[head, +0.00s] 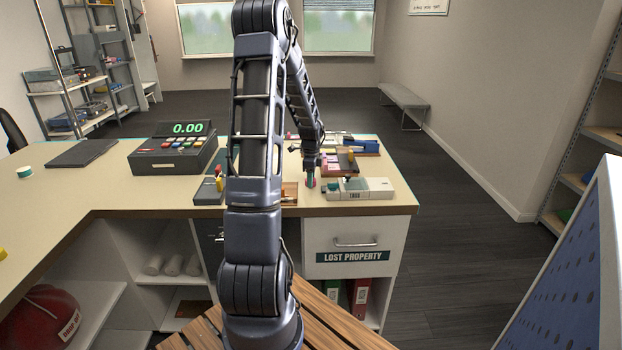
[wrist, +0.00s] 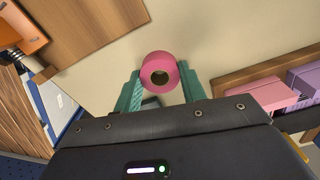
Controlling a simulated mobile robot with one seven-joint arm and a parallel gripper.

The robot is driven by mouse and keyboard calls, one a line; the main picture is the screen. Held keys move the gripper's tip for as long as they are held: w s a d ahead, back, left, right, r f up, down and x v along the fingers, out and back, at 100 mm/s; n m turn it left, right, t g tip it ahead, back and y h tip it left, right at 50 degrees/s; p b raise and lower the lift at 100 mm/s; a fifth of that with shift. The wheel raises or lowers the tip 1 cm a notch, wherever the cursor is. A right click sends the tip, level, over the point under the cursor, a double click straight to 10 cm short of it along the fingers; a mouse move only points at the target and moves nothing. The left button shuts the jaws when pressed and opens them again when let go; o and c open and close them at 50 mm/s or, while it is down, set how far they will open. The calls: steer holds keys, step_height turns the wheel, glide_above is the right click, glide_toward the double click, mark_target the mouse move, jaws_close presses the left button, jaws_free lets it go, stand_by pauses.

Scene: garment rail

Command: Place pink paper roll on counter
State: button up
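In the head view my gripper (head: 311,180) is small, over the right part of the counter (head: 120,190), and only a little pink shows there. The beige counter top (wrist: 215,40) lies behind the roll in the wrist view. I cannot tell whether the roll touches it.
A cash register (head: 172,152) stands left of my arm, with a dark flat pad (head: 82,153) farther left. A white and grey device (head: 360,188) lies just right of my gripper. A wooden tray (wrist: 250,73) with pink and purple boxes is close by. Bare counter lies left of the register.

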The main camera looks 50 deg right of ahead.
steer(key=o, duration=0.4)
step_height(320, 180, up, 12)
steer(key=w+a+r+n+t, duration=0.15)
steer(key=a+r+n, duration=0.25)
steer(key=a, duration=0.5)
steer(key=w+a+r+n, duration=0.2)
steer(key=a+r+n, duration=0.25)
steer(key=a, duration=0.55)
steer(key=w+a+r+n+t, duration=0.15)
steer(key=a+r+n, duration=0.3)
steer(key=a, duration=0.45)
steer(key=s+a+r+n, duration=0.1)
steer(key=s+a+n, duration=0.5)
steer(key=a, duration=0.6)
steer(key=s+a+n+t, duration=0.1)
steer(key=s+a+n, duration=0.6)
steer(key=a+n, duration=0.3)
steer(key=shift+s+a+r+t, duration=0.2)
steer(key=shift+a+r+t, duration=0.15)
steer(key=shift+a, duration=0.55)
